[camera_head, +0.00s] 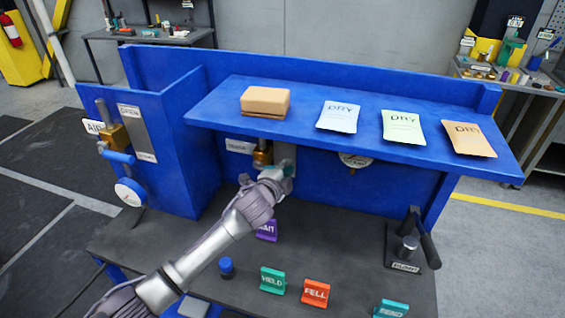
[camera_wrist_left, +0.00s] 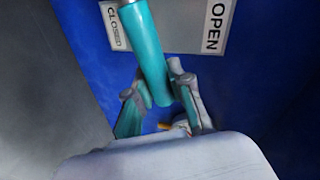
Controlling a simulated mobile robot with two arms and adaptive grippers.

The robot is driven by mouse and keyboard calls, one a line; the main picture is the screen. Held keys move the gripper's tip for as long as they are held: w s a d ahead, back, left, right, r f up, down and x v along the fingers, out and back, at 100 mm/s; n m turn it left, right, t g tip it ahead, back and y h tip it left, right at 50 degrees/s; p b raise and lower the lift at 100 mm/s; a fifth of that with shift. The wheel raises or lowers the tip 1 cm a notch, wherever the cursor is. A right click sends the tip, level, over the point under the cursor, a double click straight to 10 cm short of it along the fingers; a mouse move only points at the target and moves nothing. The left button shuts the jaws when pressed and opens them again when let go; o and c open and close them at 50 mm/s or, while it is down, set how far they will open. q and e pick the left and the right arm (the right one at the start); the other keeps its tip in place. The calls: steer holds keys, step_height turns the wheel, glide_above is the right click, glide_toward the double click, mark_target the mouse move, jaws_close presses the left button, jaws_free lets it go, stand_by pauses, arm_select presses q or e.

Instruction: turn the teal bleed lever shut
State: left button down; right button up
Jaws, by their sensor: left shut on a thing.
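The teal bleed lever (camera_wrist_left: 149,50) fills the upper middle of the left wrist view, a round bar whose end lies between my fingers. My left gripper (camera_wrist_left: 158,103) is shut on that end, one finger on each side. Behind the lever is a white plate marked CLOSED (camera_wrist_left: 115,25) at left and OPEN (camera_wrist_left: 215,25) at right; the lever crosses between the two words. In the head view my left gripper (camera_head: 280,175) is under the shelf, below a brass valve (camera_head: 262,155), and mostly hides the lever. My right gripper is not in view.
A blue shelf (camera_head: 310,128) overhangs my gripper, carrying a cardboard box (camera_head: 265,101) and several packets. A blue side panel (camera_head: 182,150) stands to the left. On the dark bench are tags, a blue-capped bottle (camera_head: 226,267) and a black-handled device (camera_head: 412,245) at right.

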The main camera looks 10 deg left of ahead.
arm_select(q)
steer(key=shift+d+f+m+y, duration=0.15)
steer(key=shift+f+m+y, duration=0.45)
steer(key=shift+f+m, duration=0.6)
steer(key=shift+f, duration=0.1)
steer(key=c, duration=1)
jaws_free()
steer(key=v, duration=1.2)
